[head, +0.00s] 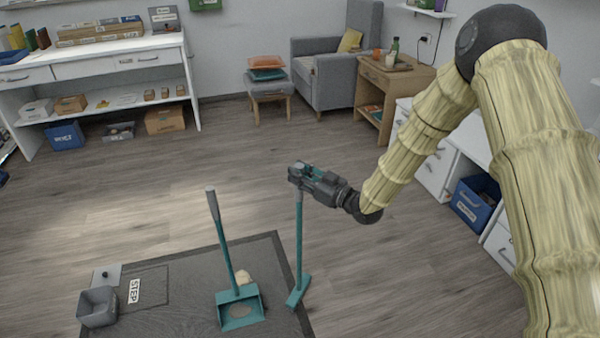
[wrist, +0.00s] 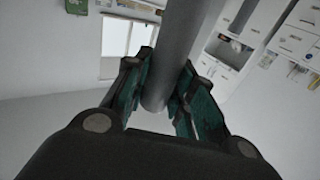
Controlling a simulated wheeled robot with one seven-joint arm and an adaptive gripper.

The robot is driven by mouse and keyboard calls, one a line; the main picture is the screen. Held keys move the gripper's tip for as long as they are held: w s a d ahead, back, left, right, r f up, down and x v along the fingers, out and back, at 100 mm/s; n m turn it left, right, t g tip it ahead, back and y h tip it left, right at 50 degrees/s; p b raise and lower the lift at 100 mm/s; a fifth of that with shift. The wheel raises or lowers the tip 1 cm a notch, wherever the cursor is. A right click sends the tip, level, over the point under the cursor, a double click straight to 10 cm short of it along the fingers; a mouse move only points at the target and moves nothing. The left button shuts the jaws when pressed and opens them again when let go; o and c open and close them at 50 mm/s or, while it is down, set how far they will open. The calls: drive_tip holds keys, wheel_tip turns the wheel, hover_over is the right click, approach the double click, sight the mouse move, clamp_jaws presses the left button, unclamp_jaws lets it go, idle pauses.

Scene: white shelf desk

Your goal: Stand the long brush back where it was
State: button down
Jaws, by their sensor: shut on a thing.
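The long brush (head: 299,240) stands nearly upright, with a grey upper grip, a teal handle and a teal head at the right edge of the dark mat (head: 190,280). My gripper (head: 299,173) is shut on the brush near the top of its handle. In the wrist view the grey handle (wrist: 178,60) runs between the two teal fingers of my gripper (wrist: 163,95). Whether the brush head touches the mat or hangs just above it I cannot tell. A long-handled teal dustpan (head: 240,308) stands on the mat to the left of the brush.
A beige lump (head: 244,277) lies behind the dustpan. A grey bin (head: 97,307) and a STEP plate (head: 148,287) are at the mat's left. A white desk (head: 95,65), a stool (head: 268,91), an armchair (head: 335,60) and a wooden cabinet (head: 392,85) stand farther back. The middle floor is clear.

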sight(301, 197)
drive_tip(key=shift+f+b, duration=1.4)
drive_tip(key=shift+f, duration=1.25)
drive_tip(key=shift+f+b, duration=0.3)
drive_tip(key=shift+f, duration=0.3)
drive_tip(key=c, duration=1.1)
unclamp_jaws()
drive_tip(key=shift+s+d, duration=0.1)
